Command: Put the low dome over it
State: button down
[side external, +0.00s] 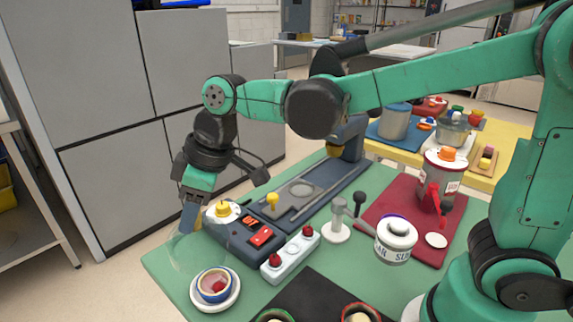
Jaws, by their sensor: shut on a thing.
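A clear, faint dome (184,252) hangs below my gripper (189,226), which is shut on its top; the exact grip point is hard to make out. The dome is low and see-through, and its rim is hard to trace. A pink and blue bowl (204,277) with a red item inside sits on a white saucer (212,305) at the front left of the green table. The dome is above and to the left of the bowl in the picture, partly overlapping it in view. I cannot tell the height gap between them.
A dark blue device (235,238) with a yellow knob and red display stands right behind the saucer. A pale block with red knobs (290,255), a white labelled canister (396,240) and a black mat (310,297) lie to the right. The table's left edge is close to the saucer.

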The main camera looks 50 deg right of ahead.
jog(key=shift+s+d+f, duration=0.1)
jog(key=shift+s+f, duration=0.55)
jog(key=shift+f, duration=3.05)
jog(key=shift+f, duration=0.2)
jog(key=c, duration=0.5)
grip_release()
jog(key=shift+o, duration=0.2)
jog(key=o, duration=0.4)
jog(key=shift+o, duration=0.2)
